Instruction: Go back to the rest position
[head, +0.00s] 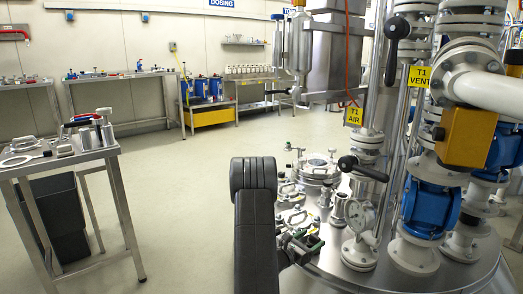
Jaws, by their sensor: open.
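My dark grey arm (254,215) rises from the bottom of the head view, in front of the left side of the steel reactor lid (345,278). My gripper (308,244) shows just right of the arm, low over the lid among small fittings. Its jaws look apart, with nothing seen between them. Part of the wrist is hidden behind the arm.
A round hatch (317,170) lies beyond my gripper. A steel table (67,158) with tools stands left. The floor (185,205) between is clear.

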